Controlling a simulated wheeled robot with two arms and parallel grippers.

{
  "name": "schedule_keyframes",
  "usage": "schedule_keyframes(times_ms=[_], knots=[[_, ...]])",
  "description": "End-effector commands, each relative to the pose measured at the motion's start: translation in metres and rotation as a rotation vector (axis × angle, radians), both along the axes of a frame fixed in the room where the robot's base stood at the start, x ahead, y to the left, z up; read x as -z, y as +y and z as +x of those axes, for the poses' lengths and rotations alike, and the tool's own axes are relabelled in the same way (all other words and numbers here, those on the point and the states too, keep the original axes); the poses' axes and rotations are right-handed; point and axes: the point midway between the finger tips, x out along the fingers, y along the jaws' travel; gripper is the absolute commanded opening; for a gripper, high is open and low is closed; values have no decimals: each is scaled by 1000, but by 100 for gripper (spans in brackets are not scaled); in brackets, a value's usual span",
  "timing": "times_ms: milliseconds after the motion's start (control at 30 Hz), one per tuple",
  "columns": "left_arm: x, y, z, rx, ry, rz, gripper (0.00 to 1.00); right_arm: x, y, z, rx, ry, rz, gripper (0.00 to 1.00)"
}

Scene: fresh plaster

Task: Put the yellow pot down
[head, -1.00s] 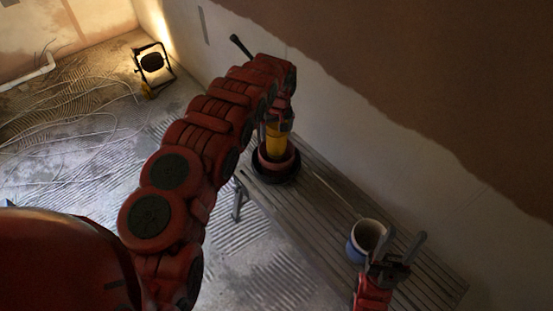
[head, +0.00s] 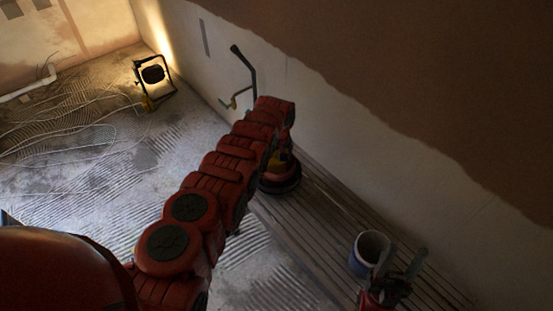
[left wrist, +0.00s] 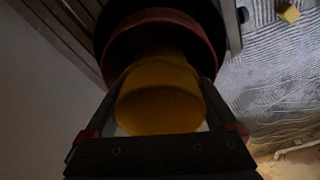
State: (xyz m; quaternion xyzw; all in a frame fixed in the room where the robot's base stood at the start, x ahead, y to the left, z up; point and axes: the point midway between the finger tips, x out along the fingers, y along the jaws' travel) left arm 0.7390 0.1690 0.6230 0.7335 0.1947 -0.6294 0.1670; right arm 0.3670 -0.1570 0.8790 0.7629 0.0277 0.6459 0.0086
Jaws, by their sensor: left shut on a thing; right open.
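The yellow pot (left wrist: 162,100) is between the fingers of my left gripper (left wrist: 160,110), which is shut on it. In the left wrist view its far end reaches into a round reddish pot (left wrist: 205,42); whether it touches the inside is hidden. In the head view the yellow pot (head: 279,160) is mostly hidden behind my left arm, above the reddish pot and a dark round base (head: 288,184) on the slatted bench. My right gripper (head: 398,268) is open and empty at the lower right, beside a blue-and-white bucket.
The slatted bench (head: 325,213) runs along the wall, with clear slats between the pots and the bucket (head: 369,252). A work lamp (head: 152,75) and loose cables (head: 70,150) are on the floor at the left. A dark bent pipe (head: 245,65) shows by the wall.

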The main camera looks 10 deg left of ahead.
Motion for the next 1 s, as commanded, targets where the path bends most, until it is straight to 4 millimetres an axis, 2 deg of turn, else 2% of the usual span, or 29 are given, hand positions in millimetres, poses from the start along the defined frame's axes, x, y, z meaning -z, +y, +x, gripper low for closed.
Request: schedule_keyframes(times_ms=[100, 133, 167, 467, 567, 733, 800, 1000], knots=[[6, 0, 0, 0, 1, 0, 33, 5, 0, 0, 0, 0, 0, 50], [6, 0, 0, 0, 1, 0, 92, 5, 0, 0, 0, 0, 0, 50], [5, 0, -1, 0, 1, 0, 98, 4, 0, 0, 0, 0, 0, 50], [1, 0, 0, 0, 1, 0, 100, 1, 0, 0, 0, 0, 0, 50], [-10, 0, 0, 0, 1, 0, 100, -9, 0, 0, 0, 0, 0, 50], [-41, 0, -5, -1, 5, 1, 100, -41, 0, 0, 0, 0, 0, 50], [-44, -3, -5, 2, 2, 0, 100, -36, 0, 0, 0, 0, 0, 50], [-68, -4, -9, 1, 2, 1, 100, -39, 0, 0, 0, 0, 0, 50]])
